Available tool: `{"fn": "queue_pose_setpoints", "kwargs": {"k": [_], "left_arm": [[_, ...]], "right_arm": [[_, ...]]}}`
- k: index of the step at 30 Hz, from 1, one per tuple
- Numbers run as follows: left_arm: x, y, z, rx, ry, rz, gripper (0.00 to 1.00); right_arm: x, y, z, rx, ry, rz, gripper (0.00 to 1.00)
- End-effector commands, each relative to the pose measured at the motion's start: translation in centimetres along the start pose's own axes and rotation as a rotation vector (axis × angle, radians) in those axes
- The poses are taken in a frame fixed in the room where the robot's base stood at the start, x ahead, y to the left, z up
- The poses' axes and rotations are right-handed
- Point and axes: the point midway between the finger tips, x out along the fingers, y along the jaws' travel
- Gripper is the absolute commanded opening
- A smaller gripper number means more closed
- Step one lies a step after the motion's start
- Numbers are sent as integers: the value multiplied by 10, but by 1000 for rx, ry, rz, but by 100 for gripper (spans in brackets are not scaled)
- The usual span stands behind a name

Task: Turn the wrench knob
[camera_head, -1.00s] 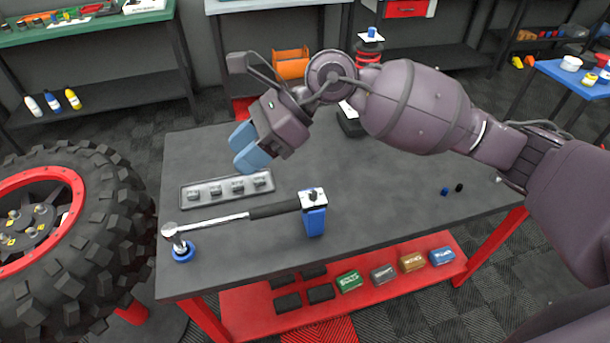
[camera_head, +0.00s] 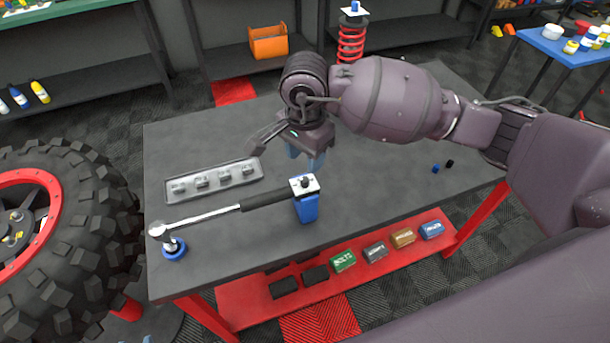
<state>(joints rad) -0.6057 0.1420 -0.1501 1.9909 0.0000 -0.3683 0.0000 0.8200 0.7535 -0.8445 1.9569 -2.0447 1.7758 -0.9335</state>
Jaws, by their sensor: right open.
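The wrench (camera_head: 225,209) lies across the table, with its chrome head over a blue round stand at the left and its black handle running to the right. The small dark knob (camera_head: 305,181) shows at the handle's right end, on a white plate atop a blue block (camera_head: 307,208). My right gripper (camera_head: 304,162) points down with light-blue fingers, just behind and above the knob and apart from it. It is open, though the arm partly hides its fingers. My left gripper is not in view.
A grey tray (camera_head: 190,194) with several sockets lies behind the wrench on the dark table (camera_head: 390,195). Small blue and black pieces (camera_head: 442,165) lie at the right. A large tyre (camera_head: 70,210) stands at the left. Several small boxes sit on the red lower shelf (camera_head: 250,325).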

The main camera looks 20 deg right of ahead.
Motion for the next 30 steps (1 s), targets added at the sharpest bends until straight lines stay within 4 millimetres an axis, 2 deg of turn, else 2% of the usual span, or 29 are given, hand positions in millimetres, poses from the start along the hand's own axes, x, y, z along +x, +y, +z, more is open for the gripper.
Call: {"fn": "queue_pose_setpoints", "kwargs": {"k": [1, 6, 12, 18, 25, 26, 30], "left_arm": [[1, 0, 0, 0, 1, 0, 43], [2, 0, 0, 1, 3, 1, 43], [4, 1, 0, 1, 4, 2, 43], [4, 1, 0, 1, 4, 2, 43], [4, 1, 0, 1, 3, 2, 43], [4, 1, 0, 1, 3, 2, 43], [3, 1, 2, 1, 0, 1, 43]], "right_arm": [[11, 1, 0, 2, -3, 5, 46], [39, 0, 0, 2, -3, 3, 46], [62, 0, 1, 2, -3, 1, 46], [70, 0, 0, 0, -2, 0, 46], [70, 0, 0, 0, -1, 0, 46], [70, 0, 0, 0, -1, 0, 44], [70, 0, 0, 0, -1, -1, 22]]}}
